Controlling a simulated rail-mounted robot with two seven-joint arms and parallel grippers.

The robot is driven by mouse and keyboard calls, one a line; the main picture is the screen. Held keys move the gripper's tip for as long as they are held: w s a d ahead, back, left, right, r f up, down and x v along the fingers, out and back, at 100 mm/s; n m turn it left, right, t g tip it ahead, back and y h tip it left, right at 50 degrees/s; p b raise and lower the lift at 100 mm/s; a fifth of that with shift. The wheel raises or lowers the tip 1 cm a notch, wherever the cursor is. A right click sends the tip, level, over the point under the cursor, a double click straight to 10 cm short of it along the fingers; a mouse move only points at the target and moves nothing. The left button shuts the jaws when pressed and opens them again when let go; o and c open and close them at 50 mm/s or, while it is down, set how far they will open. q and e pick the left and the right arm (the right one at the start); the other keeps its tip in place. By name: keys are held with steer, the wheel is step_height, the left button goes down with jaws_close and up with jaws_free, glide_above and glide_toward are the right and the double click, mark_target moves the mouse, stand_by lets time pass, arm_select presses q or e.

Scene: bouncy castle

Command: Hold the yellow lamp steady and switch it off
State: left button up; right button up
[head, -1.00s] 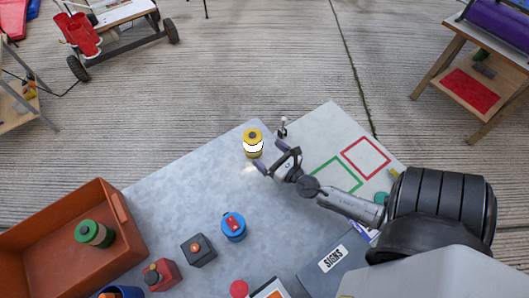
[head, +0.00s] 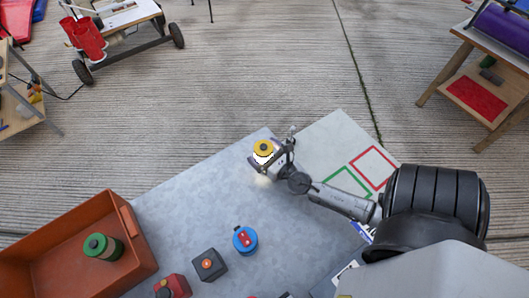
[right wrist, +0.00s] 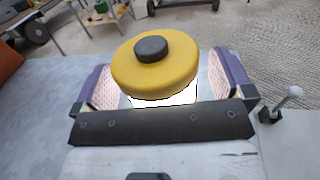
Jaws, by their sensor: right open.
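The yellow lamp (head: 263,148) stands upright near the far edge of the grey table, its white body glowing. In the right wrist view its yellow cap (right wrist: 155,65) with a dark round button (right wrist: 151,48) on top fills the middle. My right gripper (head: 265,160) is open around the lamp. In the right wrist view its two padded fingers (right wrist: 163,88) stand on either side of the lamp, with a gap visible at least on the right. The lamp's lower part is hidden behind the gripper's dark crossbar. My left gripper is not in view.
A small lever switch (right wrist: 290,96) stands just right of the gripper. A blue round object (head: 245,240), a grey box with an orange button (head: 209,264) and a red box (head: 172,287) stand nearer. An orange crate (head: 135,232) holds a green-topped lamp (head: 103,247). The table's middle is clear.

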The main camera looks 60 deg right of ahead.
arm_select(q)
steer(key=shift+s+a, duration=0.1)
arm_select(e)
steer(key=shift+s, duration=0.1)
steer(key=shift+c, duration=0.3)
steer(key=shift+c, duration=0.7)
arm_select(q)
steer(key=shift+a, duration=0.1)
arm_select(e)
steer(key=c, duration=1)
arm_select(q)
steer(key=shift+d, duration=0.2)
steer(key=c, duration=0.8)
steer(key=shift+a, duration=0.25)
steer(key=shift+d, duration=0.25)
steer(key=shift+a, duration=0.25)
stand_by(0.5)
